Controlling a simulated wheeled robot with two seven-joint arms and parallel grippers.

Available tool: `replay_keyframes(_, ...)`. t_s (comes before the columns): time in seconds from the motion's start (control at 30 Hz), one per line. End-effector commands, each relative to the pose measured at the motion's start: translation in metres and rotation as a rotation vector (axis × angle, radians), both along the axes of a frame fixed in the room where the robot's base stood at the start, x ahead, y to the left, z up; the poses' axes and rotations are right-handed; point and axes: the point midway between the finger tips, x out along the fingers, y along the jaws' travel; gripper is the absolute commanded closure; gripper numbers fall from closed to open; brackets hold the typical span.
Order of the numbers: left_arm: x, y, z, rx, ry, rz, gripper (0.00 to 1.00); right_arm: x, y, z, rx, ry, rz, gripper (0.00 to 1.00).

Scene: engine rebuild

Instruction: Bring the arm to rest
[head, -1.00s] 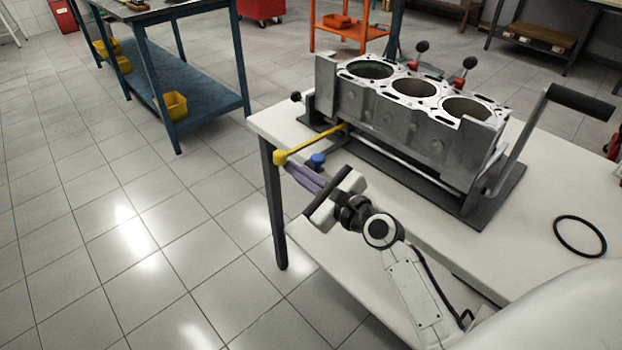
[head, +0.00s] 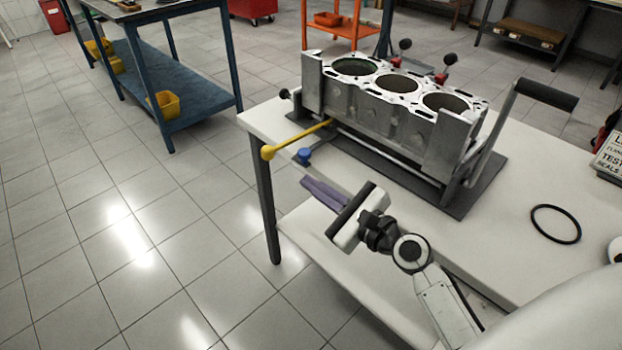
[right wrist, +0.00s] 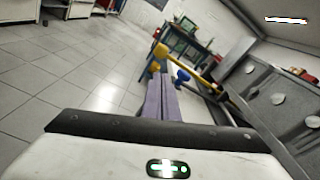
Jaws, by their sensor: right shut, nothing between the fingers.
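My right gripper (head: 308,186) is in front of the white table's near left corner, with its purple fingers shut and nothing between them. In the right wrist view the fingers (right wrist: 162,98) lie side by side, pointing ahead. A yellow-knobbed lever (head: 268,152) and a blue knob (head: 304,155) are beyond the fingertips, apart from them. In the right wrist view the yellow lever (right wrist: 190,58) and blue knob (right wrist: 182,75) show just past the tips. The engine block (head: 385,110) sits upright in its dark fixture on the table. My left gripper is not in view.
The white table (head: 480,250) carries a black ring (head: 556,224) and a fixture crank handle (head: 546,94). A box with lettering (head: 611,153) is at the right edge. A blue shelf table (head: 190,95) stands back left. Tiled floor at left is clear.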

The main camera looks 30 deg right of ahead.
Motion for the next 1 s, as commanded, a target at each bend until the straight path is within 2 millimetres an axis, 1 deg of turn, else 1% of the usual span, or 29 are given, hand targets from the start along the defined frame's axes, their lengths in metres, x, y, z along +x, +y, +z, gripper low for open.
replay_keyframes(0.5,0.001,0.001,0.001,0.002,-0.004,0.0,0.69,-0.001,0.0,-0.001,-0.002,0.002,0.0,1.0)
replay_keyframes(0.57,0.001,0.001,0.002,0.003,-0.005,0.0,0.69,-0.002,0.001,-0.004,-0.027,0.004,0.004,1.0)
replay_keyframes(0.63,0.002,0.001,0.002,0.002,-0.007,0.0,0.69,-0.008,0.006,-0.016,-0.113,0.012,0.018,1.0)
replay_keyframes(0.67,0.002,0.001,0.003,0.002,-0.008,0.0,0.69,-0.012,0.01,-0.024,-0.174,0.017,0.03,1.0)
replay_keyframes(0.77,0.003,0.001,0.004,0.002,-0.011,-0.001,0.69,-0.034,0.025,-0.061,-0.483,0.03,0.101,1.0)
replay_keyframes(0.8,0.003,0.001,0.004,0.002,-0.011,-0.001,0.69,-0.046,0.032,-0.079,-0.641,0.032,0.147,1.0)
replay_keyframes(0.87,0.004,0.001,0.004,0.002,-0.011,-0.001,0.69,-0.068,0.043,-0.107,-0.897,0.025,0.234,1.0)
replay_keyframes(0.9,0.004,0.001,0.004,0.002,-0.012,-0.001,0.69,-0.083,0.05,-0.124,-1.066,0.012,0.301,1.0)
replay_keyframes(0.97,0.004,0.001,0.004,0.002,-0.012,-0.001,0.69,-0.107,0.059,-0.148,-1.315,-0.018,0.414,1.0)
replay_keyframes(1.0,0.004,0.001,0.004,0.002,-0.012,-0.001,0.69,-0.124,0.065,-0.163,-1.472,-0.046,0.495,1.0)
